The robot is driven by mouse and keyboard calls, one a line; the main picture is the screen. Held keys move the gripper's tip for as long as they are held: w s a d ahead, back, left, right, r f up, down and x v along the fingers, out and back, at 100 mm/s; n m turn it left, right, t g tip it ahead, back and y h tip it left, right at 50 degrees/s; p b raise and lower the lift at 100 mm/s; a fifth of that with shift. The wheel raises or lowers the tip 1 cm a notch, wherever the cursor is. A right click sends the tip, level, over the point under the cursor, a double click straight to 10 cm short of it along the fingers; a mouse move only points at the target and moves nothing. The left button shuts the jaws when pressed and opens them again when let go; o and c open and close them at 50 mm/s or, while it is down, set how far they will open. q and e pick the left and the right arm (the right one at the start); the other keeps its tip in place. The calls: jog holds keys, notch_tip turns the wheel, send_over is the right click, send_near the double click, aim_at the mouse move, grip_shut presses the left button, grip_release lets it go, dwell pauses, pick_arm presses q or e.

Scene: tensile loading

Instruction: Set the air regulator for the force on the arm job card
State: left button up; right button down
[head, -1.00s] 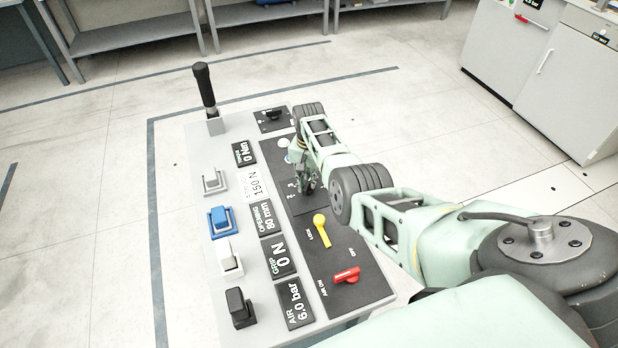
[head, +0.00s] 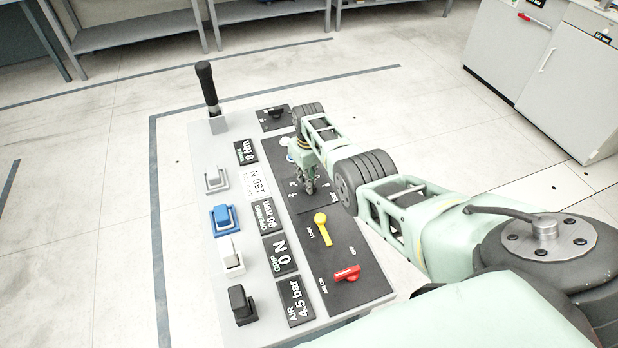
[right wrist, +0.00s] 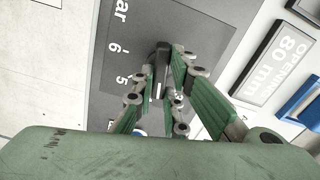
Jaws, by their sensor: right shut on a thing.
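My right gripper (head: 308,187) reaches down onto the dark panel of the console. In the right wrist view its green fingers (right wrist: 160,80) are shut on the black air regulator knob (right wrist: 159,62). The knob has a white mark, and printed numbers 6, 5 and 3 show around it; the fingers hide part of the scale. The air display (head: 295,301) reads 4.5 bar. A white job card (head: 259,187) on the console shows 150 N. The grip display (head: 281,255) reads 0 N. My left gripper is not in view.
Close to the gripper are a yellow lock lever (head: 322,228) and a red air lever (head: 347,273). Several rocker switches, one blue (head: 223,219), line the left side. A black-handled lever (head: 208,88) stands at the far end. Open floor lies left of the console.

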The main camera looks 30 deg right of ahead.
jog(key=n, duration=0.5)
jog(key=shift+a+n, duration=0.1)
jog(key=shift+n, duration=0.2)
jog(key=n, duration=0.5)
jog(key=shift+s+a+n, duration=0.1)
jog(key=shift+n, duration=0.2)
jog(key=c, duration=1.8)
grip_release()
jog(key=shift+o, duration=0.2)
jog(key=shift+r, duration=0.1)
notch_tip(320, 180, up, 12)
jog(key=shift+s, duration=0.1)
